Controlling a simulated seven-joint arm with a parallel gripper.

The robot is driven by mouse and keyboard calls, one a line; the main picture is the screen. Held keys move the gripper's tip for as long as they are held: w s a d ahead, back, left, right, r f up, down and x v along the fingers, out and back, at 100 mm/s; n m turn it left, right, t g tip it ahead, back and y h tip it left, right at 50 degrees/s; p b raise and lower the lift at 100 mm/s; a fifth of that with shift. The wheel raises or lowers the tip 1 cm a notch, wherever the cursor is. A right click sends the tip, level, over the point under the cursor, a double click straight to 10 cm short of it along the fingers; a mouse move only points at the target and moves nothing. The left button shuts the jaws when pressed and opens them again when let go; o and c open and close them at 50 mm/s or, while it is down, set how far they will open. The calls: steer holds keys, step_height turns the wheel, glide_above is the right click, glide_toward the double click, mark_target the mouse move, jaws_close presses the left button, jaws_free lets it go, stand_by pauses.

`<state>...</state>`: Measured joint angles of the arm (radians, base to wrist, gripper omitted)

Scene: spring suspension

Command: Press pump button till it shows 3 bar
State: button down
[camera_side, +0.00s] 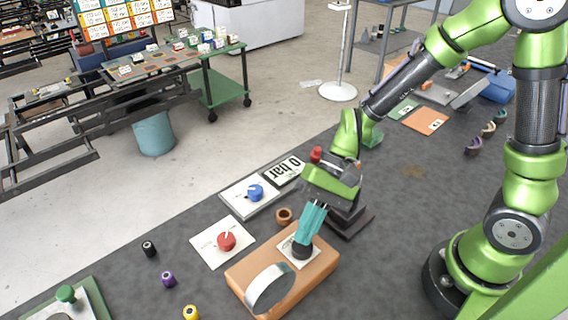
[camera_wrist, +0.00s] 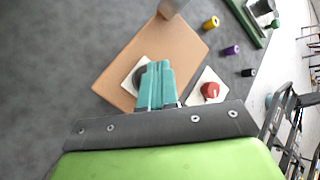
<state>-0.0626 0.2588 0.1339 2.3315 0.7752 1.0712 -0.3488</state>
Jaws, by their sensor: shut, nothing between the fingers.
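A display sign (camera_side: 287,172) reads "0 bar", upside down in the side view. An orange-brown block (camera_side: 315,275) carries a white plate with a dark round button (camera_side: 302,251); the block also shows in the wrist view (camera_wrist: 120,60). My gripper (camera_side: 303,238) has teal fingers, shut and empty, pointing down at the button. Their tips are at or just above it; I cannot tell whether they touch. In the wrist view the fingers (camera_wrist: 155,66) partly hide the button (camera_wrist: 138,76) and its white plate.
A red knob (camera_side: 226,241) and a blue knob (camera_side: 255,192) sit on white plates left of the block. Small black, purple and yellow cylinders stand at front left.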

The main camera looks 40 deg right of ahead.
stand_by(0.4)
steer(key=shift+f, duration=0.4)
steer(key=shift+f, duration=0.85)
stand_by(0.8)
steer(key=shift+r, duration=1.25)
steer(key=shift+r, duration=2.55)
